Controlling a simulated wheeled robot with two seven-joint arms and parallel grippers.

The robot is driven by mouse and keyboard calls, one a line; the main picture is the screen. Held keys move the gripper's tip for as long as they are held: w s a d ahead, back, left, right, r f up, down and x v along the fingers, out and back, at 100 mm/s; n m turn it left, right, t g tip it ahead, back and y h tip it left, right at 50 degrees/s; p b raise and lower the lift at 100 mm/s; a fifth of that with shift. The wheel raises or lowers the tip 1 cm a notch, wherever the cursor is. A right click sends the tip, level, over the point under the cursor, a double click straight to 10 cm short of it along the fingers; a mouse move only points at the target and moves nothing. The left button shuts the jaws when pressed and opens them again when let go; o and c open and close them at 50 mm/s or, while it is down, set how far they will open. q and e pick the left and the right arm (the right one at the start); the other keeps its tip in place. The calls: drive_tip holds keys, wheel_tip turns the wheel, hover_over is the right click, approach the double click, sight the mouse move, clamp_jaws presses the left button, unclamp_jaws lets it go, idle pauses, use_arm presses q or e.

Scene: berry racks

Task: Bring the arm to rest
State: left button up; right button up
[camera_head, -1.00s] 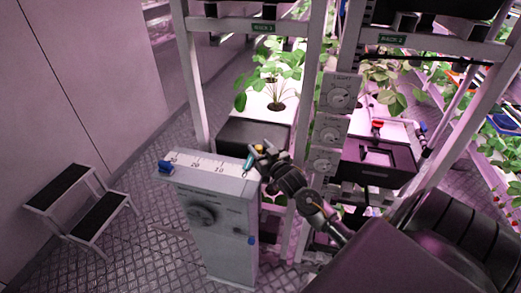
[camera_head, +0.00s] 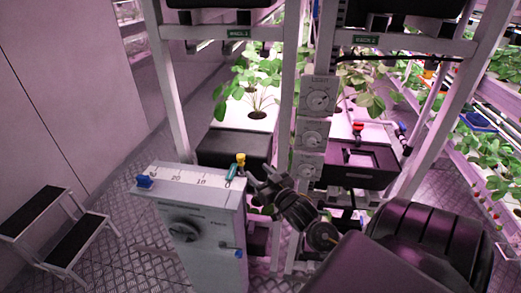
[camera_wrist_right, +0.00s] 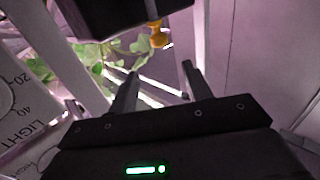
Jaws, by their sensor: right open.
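My right gripper (camera_head: 252,186) is open and empty beside the right edge of the grey dosing cabinet (camera_head: 196,220) in the head view. Its two dark fingers (camera_wrist_right: 158,85) are spread apart in the right wrist view, with nothing between them. A yellow knob (camera_head: 240,160) stands just beyond the gripper, at the front corner of the left rack's black tray; a yellow-orange knob (camera_wrist_right: 158,38) shows past the fingers in the wrist view. A small teal piece (camera_head: 232,171) is at the right end of the cabinet's scale. My left gripper is not in view.
Rack 1's black tray (camera_head: 232,147) and a panel of dials (camera_head: 314,130) stand close behind my right arm. Rack 2's tray (camera_head: 352,165) is to the right. A step stool (camera_head: 50,215) stands on the floor at left. Open floor lies between stool and cabinet.

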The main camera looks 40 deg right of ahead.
drive_tip(key=shift+s, duration=0.25)
idle(0.4)
wheel_tip(320, 180, down, 22)
drive_tip(key=s+d+n+g, duration=0.2)
drive_tip(key=g, duration=0.3)
drive_tip(key=s+a+f+g+y, duration=0.1)
drive_tip(key=s+a+f+g, duration=0.1)
drive_tip(key=s+f, duration=0.5)
drive_tip(key=s+a+f+g, duration=0.1)
drive_tip(key=s+f+g, duration=0.1)
drive_tip(key=f, duration=0.9)
drive_tip(key=s+a+f+g, duration=0.2)
drive_tip(key=s+a+f, duration=0.3)
drive_tip(key=s, duration=0.5)
drive_tip(key=s+a+f+n+g+y+b, duration=0.1)
drive_tip(key=s+a+f+g, duration=0.2)
drive_tip(key=s+f, duration=0.6)
drive_tip(key=s+a+f+n+g+y+b, duration=0.1)
drive_tip(key=s+a+f+g, duration=0.1)
drive_tip(key=s+a+f, duration=0.4)
drive_tip(key=s+a, duration=0.1)
drive_tip(key=s, duration=0.4)
drive_tip(key=shift+s+a+f+g, duration=0.25)
drive_tip(key=shift+f+g, duration=0.15)
